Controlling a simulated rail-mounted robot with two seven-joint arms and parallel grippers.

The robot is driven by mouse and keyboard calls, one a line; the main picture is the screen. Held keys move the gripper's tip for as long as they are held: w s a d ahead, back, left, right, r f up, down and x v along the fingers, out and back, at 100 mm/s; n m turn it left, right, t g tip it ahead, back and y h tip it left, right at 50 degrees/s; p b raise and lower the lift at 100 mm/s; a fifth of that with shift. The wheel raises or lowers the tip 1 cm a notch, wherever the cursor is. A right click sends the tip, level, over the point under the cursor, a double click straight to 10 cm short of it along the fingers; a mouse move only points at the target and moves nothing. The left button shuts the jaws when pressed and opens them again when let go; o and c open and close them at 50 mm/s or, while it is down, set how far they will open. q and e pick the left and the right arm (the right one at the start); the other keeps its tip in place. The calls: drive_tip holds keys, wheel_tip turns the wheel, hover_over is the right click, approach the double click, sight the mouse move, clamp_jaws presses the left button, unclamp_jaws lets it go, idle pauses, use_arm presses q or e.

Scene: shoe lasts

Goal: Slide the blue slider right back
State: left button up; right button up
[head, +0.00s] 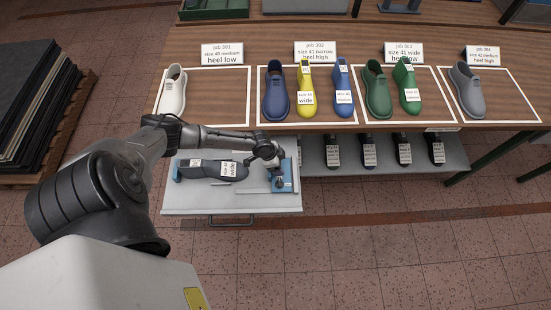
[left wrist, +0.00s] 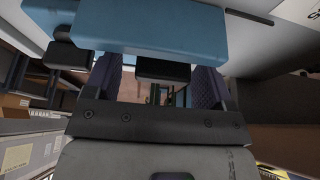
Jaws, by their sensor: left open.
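The blue slider (head: 289,174) sits at the right end of a pale pulled-out tray (head: 230,203) in the head view. A dark shoe last (head: 213,170) with white labels lies on the tray to its left. A small blue block (head: 176,171) stands at the last's far left end. My left gripper (head: 277,178) is down at the slider and partly covers it. In the left wrist view a big blue body (left wrist: 165,28) crosses the top, and a black piece (left wrist: 163,71) shows between the open purple-padded fingers. Contact between fingers and slider is unclear.
The wooden table (head: 340,122) above carries white-framed spaces with coloured lasts and job cards. A stack of dark sheets (head: 35,105) stands at left. Floor in front is clear.

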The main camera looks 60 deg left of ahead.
use_arm(q)
drive_tip(key=p+v, duration=0.1)
drive_tip(key=v, duration=1.2)
drive_tip(key=shift+r+p, duration=0.3)
drive_tip(key=shift+p, duration=0.1)
drive_tip(key=shift+s, duration=0.1)
drive_tip(key=shift+s+a, duration=0.1)
